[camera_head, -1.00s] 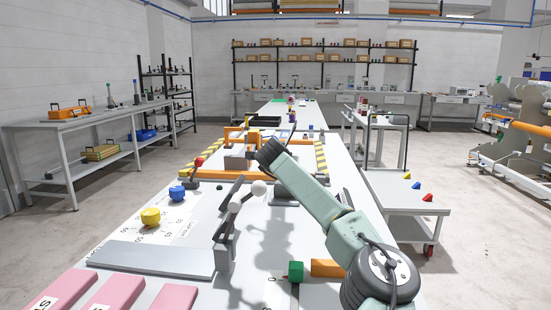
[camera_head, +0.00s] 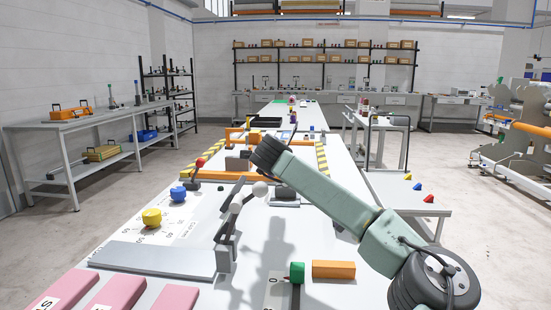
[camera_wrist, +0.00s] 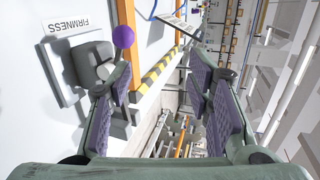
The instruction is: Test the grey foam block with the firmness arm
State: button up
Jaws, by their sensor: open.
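In the wrist view a grey device on a plate labelled FIRMNESS (camera_wrist: 92,62) stands at the left, with a lever ending in a purple ball (camera_wrist: 123,37). My gripper (camera_wrist: 165,62) is open, its padded fingers apart with nothing between them. The purple ball shows near the left finger's tip; I cannot tell if they touch. In the head view my gripper is hidden behind my arm's dark wrist end. A small grey block (camera_head: 237,161) sits by the orange frame; I cannot tell whether it is the grey foam block. A small purple spot (camera_head: 293,118) shows farther down the table.
Yellow-black striped strips (camera_head: 321,160) flank the orange frame (camera_head: 236,134). A cart stands at the right.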

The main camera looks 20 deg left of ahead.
jog(key=v, duration=0.4)
jog(key=shift+f, duration=0.1)
dwell(0.3)
